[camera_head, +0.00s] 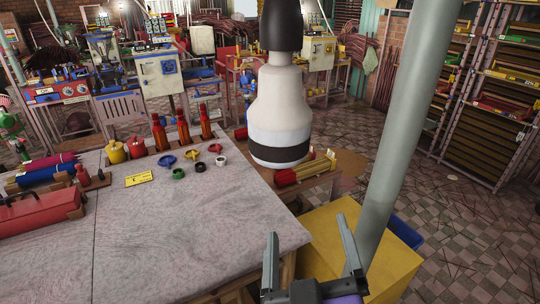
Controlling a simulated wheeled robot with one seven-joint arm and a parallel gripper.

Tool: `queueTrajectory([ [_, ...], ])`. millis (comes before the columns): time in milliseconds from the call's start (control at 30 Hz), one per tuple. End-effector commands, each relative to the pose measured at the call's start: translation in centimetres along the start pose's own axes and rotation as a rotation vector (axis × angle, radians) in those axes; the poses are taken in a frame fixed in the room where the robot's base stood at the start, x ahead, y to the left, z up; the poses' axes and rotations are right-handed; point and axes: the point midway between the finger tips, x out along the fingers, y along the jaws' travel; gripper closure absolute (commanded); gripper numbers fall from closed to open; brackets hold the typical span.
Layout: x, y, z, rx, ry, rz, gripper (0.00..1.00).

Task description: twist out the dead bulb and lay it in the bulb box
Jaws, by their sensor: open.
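My gripper (308,240) is at the bottom of the head view, its two grey fingers wide apart and pointing up. Nothing shows between the fingertips. A purple part shows at the bottom edge by the finger bases; I cannot tell what it is. A large white bottle-shaped form (280,105) with a black top and dark lower band hangs above and beyond the gripper; I cannot tell whether it is the bulb or an arm link. No bulb box can be told for sure. A yellow box (396,262) stands right of the gripper, partly hidden by it and a pole.
A grey pole (392,120) rises close by on the right. A grey table (180,235) holds red bottles (182,130), small coloured rings (178,173) and a red toolbox (40,212). Its near half is bare. Racks (500,100) stand beyond the tiled floor.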

Motion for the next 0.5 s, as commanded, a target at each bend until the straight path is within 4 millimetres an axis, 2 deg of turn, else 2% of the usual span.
queueTrajectory([
  [33,0.4,-0.1,-2.7,0.026,0.018,0.021,0.11],
  [167,0.6,0.2,-7.7,0.095,0.023,0.08,0.11],
  [300,-0.2,0.8,-12.7,0.197,0.012,0.135,0.11],
  [500,-1.8,1.6,-17.1,0.33,-0.024,0.179,0.11],
])
